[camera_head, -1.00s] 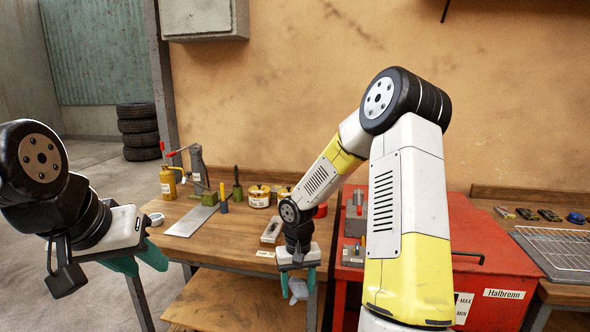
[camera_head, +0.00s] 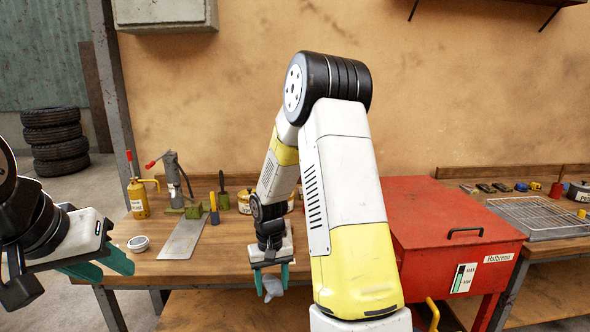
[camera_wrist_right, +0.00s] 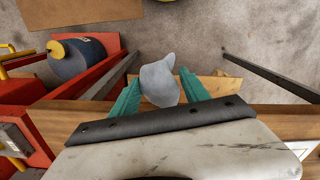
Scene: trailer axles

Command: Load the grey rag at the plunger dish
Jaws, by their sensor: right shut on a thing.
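The grey rag (camera_head: 272,288) hangs from my right gripper (camera_head: 271,277), whose teal fingers are shut on it in front of the bench edge. In the right wrist view the rag (camera_wrist_right: 160,84) sits crumpled between the fingers (camera_wrist_right: 160,88), above the floor. My left gripper (camera_head: 104,266) is open and empty at the lower left, near the bench's left end. A squat yellow can (camera_head: 244,201) on the bench behind my right arm may be the plunger dish; my arm hides part of that area, so I cannot tell.
The wooden bench (camera_head: 218,262) carries a metal plate (camera_head: 184,235), a yellow oil can (camera_head: 138,199), a grey jack-like tool (camera_head: 174,178) and a small white-rimmed tin (camera_head: 138,243). A red lidded tank (camera_head: 455,225) stands right of my arm. A wire rack (camera_head: 540,214) lies further right.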

